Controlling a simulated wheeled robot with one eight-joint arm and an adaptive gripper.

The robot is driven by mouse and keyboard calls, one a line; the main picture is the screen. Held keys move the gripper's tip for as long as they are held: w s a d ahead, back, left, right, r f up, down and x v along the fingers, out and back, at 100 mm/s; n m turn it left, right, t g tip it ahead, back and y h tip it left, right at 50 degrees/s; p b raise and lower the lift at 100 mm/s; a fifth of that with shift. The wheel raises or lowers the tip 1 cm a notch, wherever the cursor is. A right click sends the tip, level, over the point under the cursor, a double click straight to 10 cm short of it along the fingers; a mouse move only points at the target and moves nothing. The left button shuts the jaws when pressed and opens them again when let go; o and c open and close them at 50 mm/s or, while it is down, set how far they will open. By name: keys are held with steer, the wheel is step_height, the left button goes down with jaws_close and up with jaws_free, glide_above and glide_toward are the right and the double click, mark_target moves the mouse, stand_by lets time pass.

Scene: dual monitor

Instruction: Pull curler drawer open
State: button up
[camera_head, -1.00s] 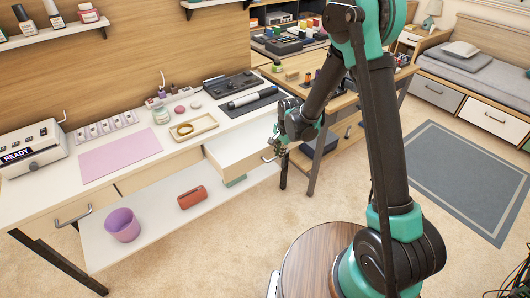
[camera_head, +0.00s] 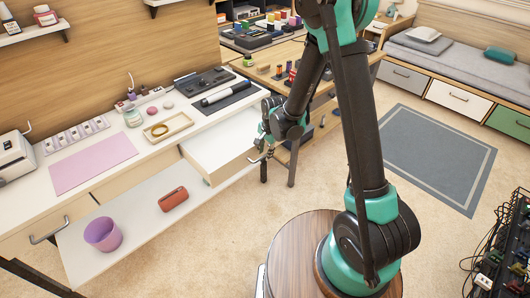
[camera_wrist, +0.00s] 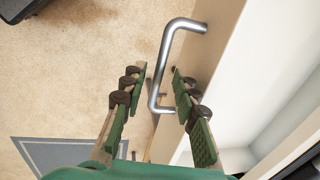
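The white drawer (camera_head: 215,150) under the right part of the desk, below the curler on the dark mat, stands pulled out, and its visible inside is empty. In the wrist view, its front (camera_wrist: 215,65) carries a bent metal handle (camera_wrist: 167,60). My gripper (camera_wrist: 160,85) is open, with one green-padded finger on each side of the handle bar. Gaps show between the bar and both fingers. In the head view, my gripper (camera_head: 264,152) is at the drawer's front right, and the handle is largely hidden there.
A lower shelf (camera_head: 135,225) holds a purple cup (camera_head: 103,234) and a red box (camera_head: 173,199). A wooden desk (camera_head: 262,75) stands behind my arm. The carpet in front of the drawer is free. A dark rack (camera_head: 500,250) stands at the far right.

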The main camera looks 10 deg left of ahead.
steer(key=shift+r, duration=0.15)
step_height(320, 180, up, 12)
steer(key=s+d, duration=0.1)
steer(key=shift+s+d+f, duration=0.2)
steer(key=shift+d, duration=0.15)
stand_by(0.4)
stand_by(0.3)
steer(key=s+d+n+t, duration=0.1)
steer(key=s+d+n, duration=0.1)
steer(key=s+d, duration=0.3)
steer(key=s+d+r+n+t+h, duration=0.1)
steer(key=s+d+n, duration=0.2)
steer(key=d, duration=0.9)
steer(key=s+d+r+n, duration=0.1)
steer(key=s+d+n, duration=0.2)
steer(key=s+d, duration=0.5)
steer(key=shift+s+d+t+h, duration=0.3)
steer(key=shift+s+d+t, duration=0.05)
steer(key=shift+t, duration=0.05)
